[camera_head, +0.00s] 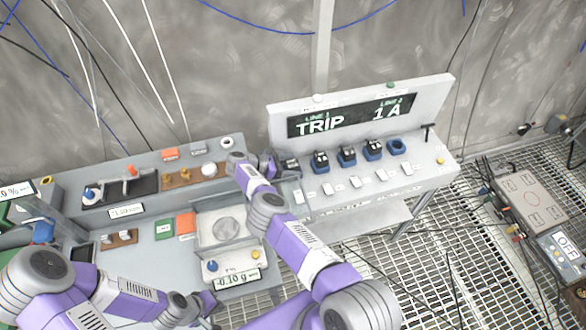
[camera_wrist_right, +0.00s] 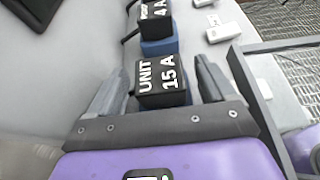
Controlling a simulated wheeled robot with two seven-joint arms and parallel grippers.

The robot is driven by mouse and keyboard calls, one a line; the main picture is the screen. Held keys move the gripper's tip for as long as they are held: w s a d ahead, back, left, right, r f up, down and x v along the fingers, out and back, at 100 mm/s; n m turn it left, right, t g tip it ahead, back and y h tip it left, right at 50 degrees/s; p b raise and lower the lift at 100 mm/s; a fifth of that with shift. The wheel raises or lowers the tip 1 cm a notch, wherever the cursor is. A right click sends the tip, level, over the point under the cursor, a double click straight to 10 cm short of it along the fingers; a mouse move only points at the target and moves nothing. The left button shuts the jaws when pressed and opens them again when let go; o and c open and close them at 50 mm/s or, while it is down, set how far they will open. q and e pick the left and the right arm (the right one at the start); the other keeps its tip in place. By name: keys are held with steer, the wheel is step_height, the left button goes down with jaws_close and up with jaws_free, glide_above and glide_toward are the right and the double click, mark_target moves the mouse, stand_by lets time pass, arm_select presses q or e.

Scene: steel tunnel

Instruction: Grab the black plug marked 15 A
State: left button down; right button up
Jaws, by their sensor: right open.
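The black plug marked UNIT 15 A (camera_wrist_right: 163,82) stands between the two fingers of my right gripper (camera_wrist_right: 160,85) in the right wrist view. The fingers are open, one on each side, with a gap at the right; contact at the left is unclear. In the head view my right gripper (camera_head: 282,165) is at the left end of the plug row on the sloped panel, and it partly hides what is there. My left gripper (camera_head: 208,312) is low in the head view, its fingers too small to read.
Another black plug marked 4 A (camera_wrist_right: 156,20) is just beyond in a blue socket. More black plugs (camera_head: 347,155) continue rightward, then an empty blue socket (camera_head: 396,147). A display (camera_head: 352,115) reads TRIP and 1 A.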

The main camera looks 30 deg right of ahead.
steer(key=c, duration=1.1)
steer(key=shift+r, duration=0.1)
